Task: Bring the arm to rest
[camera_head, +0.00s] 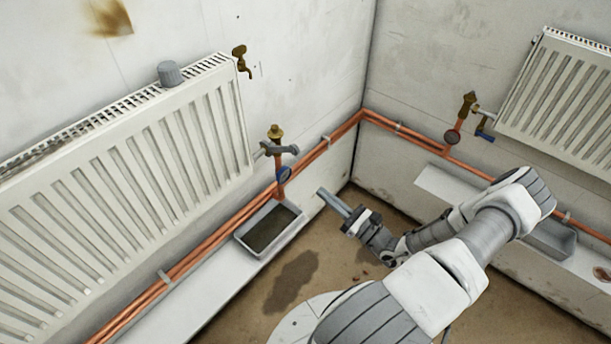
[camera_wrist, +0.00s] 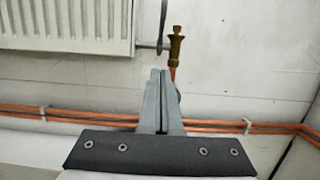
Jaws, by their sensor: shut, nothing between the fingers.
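My gripper (camera_head: 325,195) is shut and empty. Its two grey fingers point up and left in the head view, in free air right of the left tray. In the wrist view the closed fingers (camera_wrist: 158,85) rise in the middle of the picture. Just right of their tips a brass valve (camera_wrist: 175,45) shows, with the wall behind. My arm comes from the bottom of the head view, bends at the right, and reaches back towards the left bay. I cannot tell how far the fingertips are from the valve.
The left radiator (camera_head: 130,165) has a grey cap (camera_head: 171,74) on top and a brass tap (camera_head: 241,62) at its corner. A valve (camera_head: 277,150) stands above a tray (camera_head: 250,247) of dark liquid. Copper pipes (camera_head: 345,128) run along both walls. The right radiator (camera_head: 560,95) and another tray (camera_head: 553,238) lie beyond my arm.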

